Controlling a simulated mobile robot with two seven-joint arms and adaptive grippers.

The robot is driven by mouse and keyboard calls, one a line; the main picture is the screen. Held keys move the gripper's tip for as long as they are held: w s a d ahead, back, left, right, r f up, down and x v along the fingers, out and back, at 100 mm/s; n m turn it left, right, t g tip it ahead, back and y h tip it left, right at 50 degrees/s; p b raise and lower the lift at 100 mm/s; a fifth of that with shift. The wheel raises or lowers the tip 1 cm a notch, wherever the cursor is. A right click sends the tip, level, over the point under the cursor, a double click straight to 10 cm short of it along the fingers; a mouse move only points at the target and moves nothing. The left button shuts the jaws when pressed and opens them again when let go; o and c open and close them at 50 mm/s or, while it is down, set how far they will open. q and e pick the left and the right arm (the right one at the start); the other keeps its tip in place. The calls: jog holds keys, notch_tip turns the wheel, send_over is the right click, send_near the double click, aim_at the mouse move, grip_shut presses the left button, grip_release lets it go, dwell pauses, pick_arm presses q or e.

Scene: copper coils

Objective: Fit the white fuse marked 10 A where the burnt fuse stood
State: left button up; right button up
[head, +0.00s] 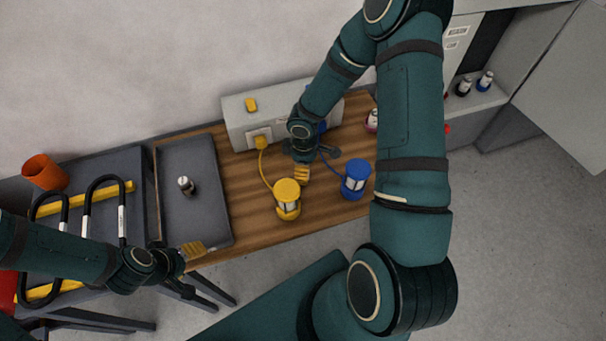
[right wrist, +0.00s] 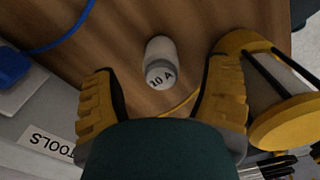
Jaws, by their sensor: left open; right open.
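The white fuse marked 10 A (right wrist: 160,62) shows in the right wrist view, a short white cylinder over the wooden tabletop. It is between the spread fingers of my right gripper (right wrist: 163,80), with a gap on both sides. In the head view my right gripper (head: 309,168) is low in front of the pale wall box, and the fuse is hidden there. A small dark fuse-like piece with a white top (head: 186,185) stands in the grey tray (head: 215,215). My left gripper (head: 194,262) is open and empty at the tray's front edge.
A yellow lantern (head: 287,203) and a blue lantern (head: 355,180) stand on the wooden tabletop (head: 235,195), cabled towards the pale box (head: 237,115). An orange pot (head: 44,172) is at left. Small bottle-like pieces (head: 485,82) stand on the right shelf.

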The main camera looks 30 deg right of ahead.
notch_tip(320, 180, down, 4)
jog(key=shift+a+f, duration=0.15)
jog(key=shift+f, duration=0.1)
grip_shut()
